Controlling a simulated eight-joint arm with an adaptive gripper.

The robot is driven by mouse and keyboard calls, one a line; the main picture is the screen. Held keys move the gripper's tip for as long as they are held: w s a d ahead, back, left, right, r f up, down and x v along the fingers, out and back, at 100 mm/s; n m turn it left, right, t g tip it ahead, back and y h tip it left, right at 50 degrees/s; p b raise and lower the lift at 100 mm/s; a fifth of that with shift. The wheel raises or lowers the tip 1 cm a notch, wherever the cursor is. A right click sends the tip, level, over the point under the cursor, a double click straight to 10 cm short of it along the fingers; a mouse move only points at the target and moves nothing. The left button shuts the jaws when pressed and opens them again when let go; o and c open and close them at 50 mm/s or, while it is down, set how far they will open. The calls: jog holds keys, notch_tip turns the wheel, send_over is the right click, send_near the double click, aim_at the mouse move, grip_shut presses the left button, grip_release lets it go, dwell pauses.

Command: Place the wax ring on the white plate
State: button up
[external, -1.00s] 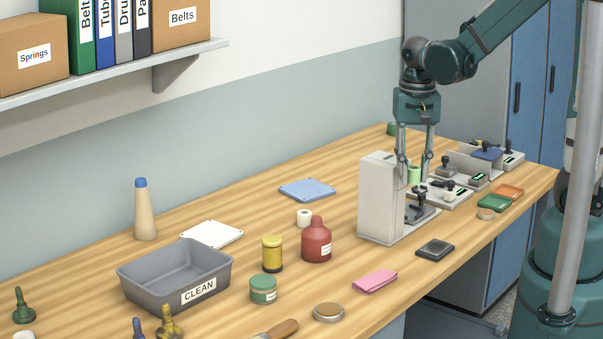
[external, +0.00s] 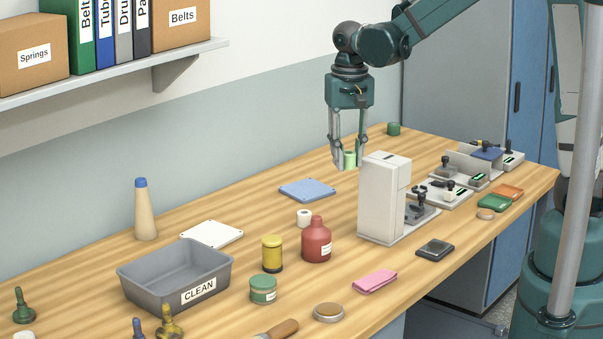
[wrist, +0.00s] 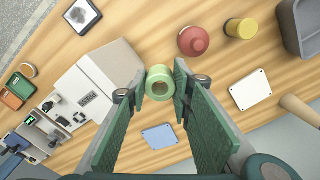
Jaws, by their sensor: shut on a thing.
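My gripper (external: 349,164) is shut on a pale green hollow spool (external: 350,159), held above the table behind the white machine. In the wrist view the spool (wrist: 160,80) sits between the fingertips with its hole facing the camera. The white plate (external: 211,234) lies flat and bare behind the grey bin, well left of my gripper; it also shows in the wrist view (wrist: 251,89). A small tan round piece (external: 486,214) lies at the right front, and a tan-topped round tin (external: 329,312) lies at the front; I cannot tell whether either is the wax ring.
The white machine (external: 382,195) stands close to my gripper. The grey bin (external: 145,294) is in front of that plate.

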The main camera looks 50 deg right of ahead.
jog(key=w+a+f+m, duration=0.15)
jog(key=w+a, duration=0.25)
jog(key=w, duration=0.5)
jog(key=w+a+f, duration=0.2)
jog(key=w+a, duration=0.2)
jog(key=w, duration=0.4)
jog(key=m, duration=0.2)
send_over(211, 234)
notch_tip(211, 234, down, 7)
jog(key=shift+w+f, duration=0.15)
jog(key=shift+d, duration=0.1)
jog(key=shift+f, duration=0.1)
jog(key=shift+f, duration=3.05)
jog(key=shift+f+p, duration=0.3)
jog(key=shift+f, duration=1.55)
jog(key=shift+f, duration=0.15)
